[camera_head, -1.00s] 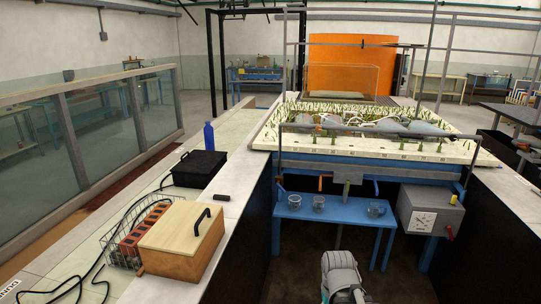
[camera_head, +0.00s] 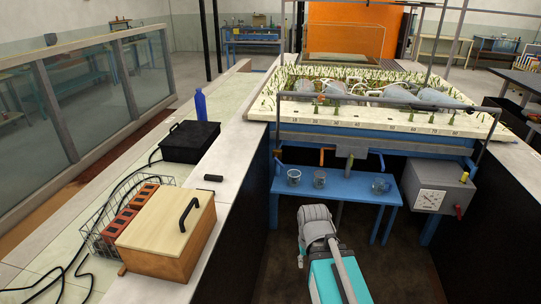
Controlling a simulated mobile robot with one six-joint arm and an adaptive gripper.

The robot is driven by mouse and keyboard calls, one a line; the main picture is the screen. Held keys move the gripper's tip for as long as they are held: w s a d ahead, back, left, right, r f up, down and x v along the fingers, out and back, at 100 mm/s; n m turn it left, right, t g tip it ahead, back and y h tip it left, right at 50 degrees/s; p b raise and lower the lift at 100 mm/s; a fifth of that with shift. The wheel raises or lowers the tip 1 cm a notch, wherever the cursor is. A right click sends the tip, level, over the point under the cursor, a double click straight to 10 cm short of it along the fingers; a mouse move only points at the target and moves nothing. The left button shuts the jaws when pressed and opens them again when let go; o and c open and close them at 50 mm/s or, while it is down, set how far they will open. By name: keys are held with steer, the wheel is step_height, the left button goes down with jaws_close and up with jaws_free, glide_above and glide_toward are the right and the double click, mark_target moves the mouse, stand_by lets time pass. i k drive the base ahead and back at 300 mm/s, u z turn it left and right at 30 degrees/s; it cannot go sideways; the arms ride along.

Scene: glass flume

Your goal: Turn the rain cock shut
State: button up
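No part is clearly marked as the rain cock. A small orange handle (camera_head: 322,157) shows under the front edge of the planted tray (camera_head: 374,117), left of a greenish-grey spout (camera_head: 350,161). A grey pipe (camera_head: 372,98) runs across the front of the tray. At the right, a grey box (camera_head: 435,187) with a white dial carries a yellow knob (camera_head: 464,177) and a red-tipped lever (camera_head: 459,211). My grey and teal arm shows at the bottom middle, below and in front of the bench. My gripper is not visible.
A blue bench (camera_head: 340,187) under the tray holds glass vessels (camera_head: 319,179). On the left ledge stand a wooden box (camera_head: 167,228), a wire basket (camera_head: 113,215), a black case (camera_head: 190,142) and a blue bottle (camera_head: 200,103). Dark walls flank the floor gap around my arm.

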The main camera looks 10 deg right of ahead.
mark_target(275, 158)
steer(key=z, duration=0.4)
steer(key=i, duration=1.1)
steer(key=u, duration=0.45)
